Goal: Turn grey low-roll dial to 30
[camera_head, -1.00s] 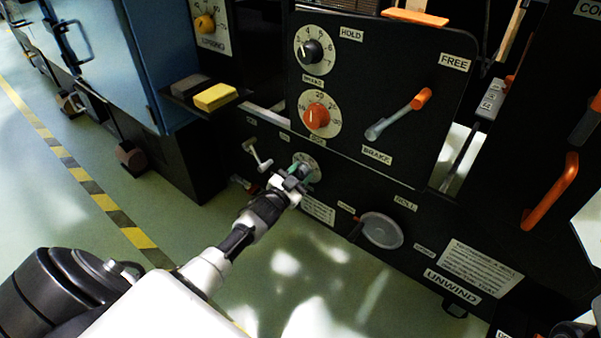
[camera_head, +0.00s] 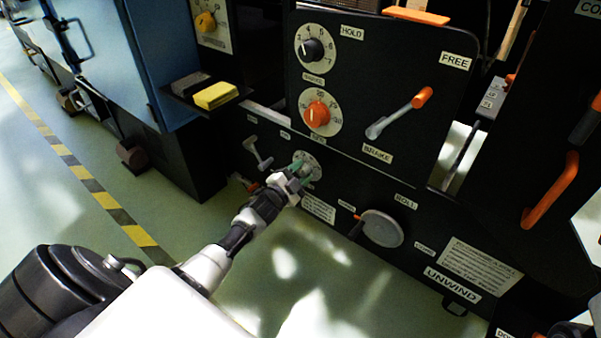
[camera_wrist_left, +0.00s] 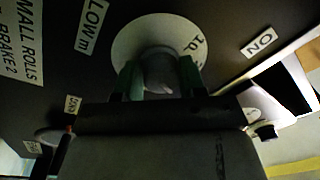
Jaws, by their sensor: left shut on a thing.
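The grey low-roll dial (camera_wrist_left: 158,75) sits on a round white scale plate on the black panel, under a "LOW" label. In the head view its scale plate (camera_head: 314,168) is mostly behind my gripper. My left gripper (camera_head: 298,173) is at the dial, and its green fingertips are on either side of the grey knob in the left wrist view (camera_wrist_left: 160,80). It is shut on the knob. A "10" shows on the scale at the right in the wrist view; the other numbers and the pointer's reading are hidden. My right gripper cannot be made out.
Above are an orange dial (camera_head: 317,114), a black dial (camera_head: 311,49) and the orange-tipped brake lever (camera_head: 398,112). A small grey lever (camera_head: 258,154) is close left of my gripper. A round grey disc (camera_head: 382,229) is at lower right. Open floor lies below.

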